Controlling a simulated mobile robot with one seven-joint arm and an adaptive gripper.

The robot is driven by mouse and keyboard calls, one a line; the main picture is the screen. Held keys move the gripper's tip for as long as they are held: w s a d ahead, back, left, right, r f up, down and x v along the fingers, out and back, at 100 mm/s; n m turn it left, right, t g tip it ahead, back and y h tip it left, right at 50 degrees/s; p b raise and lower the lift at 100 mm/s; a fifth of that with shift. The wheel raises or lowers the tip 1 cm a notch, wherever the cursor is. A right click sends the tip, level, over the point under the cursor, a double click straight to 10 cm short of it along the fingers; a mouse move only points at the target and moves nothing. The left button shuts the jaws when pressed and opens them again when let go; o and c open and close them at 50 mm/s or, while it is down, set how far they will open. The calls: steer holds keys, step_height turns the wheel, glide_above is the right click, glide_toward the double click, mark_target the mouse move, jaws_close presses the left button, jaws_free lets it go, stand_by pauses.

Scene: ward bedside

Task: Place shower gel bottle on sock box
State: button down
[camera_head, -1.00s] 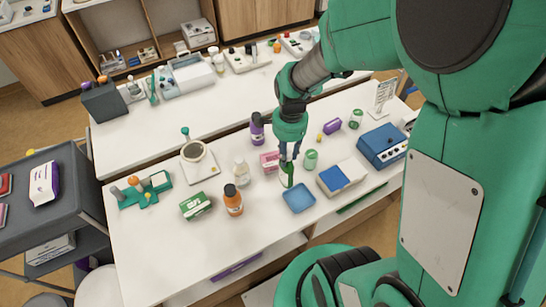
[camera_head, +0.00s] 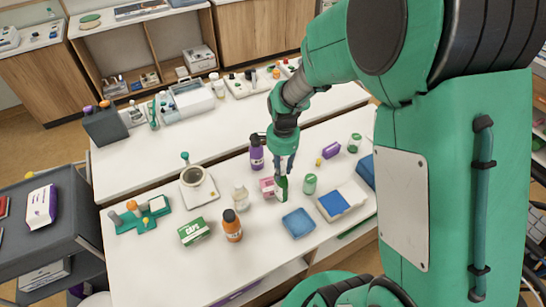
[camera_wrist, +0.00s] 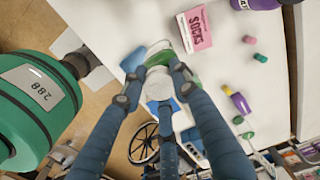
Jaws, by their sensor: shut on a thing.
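My gripper (camera_head: 284,172) is shut on a green and white bottle (camera_head: 281,189), which I take to be the shower gel bottle. It also shows between the fingers in the wrist view (camera_wrist: 157,56), partly hidden by them. The pink and white sock box (camera_head: 266,187) stands on the white table just left of the bottle. In the wrist view its face reads "SOCKS" (camera_wrist: 196,30), to the upper right of the held bottle, apart from it. I cannot tell how high the bottle is above the table.
A green jar (camera_head: 310,184) stands right of the held bottle. A blue tray (camera_head: 298,223) lies in front. A clear bottle (camera_head: 241,197), an orange bottle (camera_head: 232,226) and a purple bottle (camera_head: 256,155) stand around the box.

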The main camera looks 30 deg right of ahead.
steer(key=w+d, duration=0.2)
steer(key=w, duration=0.7)
steer(key=shift+f, duration=0.4)
steer(key=shift+w, duration=0.15)
steer(key=shift+w+d+f, duration=0.1)
steer(key=shift+w+f, duration=0.1)
steer(key=shift+f, duration=0.7)
steer(key=shift+w+d+f, duration=0.1)
steer(key=shift+w+f, duration=0.05)
steer(key=shift+f, duration=0.75)
steer(key=c, duration=1.3)
jaws_free()
steer(key=shift+f, duration=0.1)
steer(key=shift+c, duration=0.2)
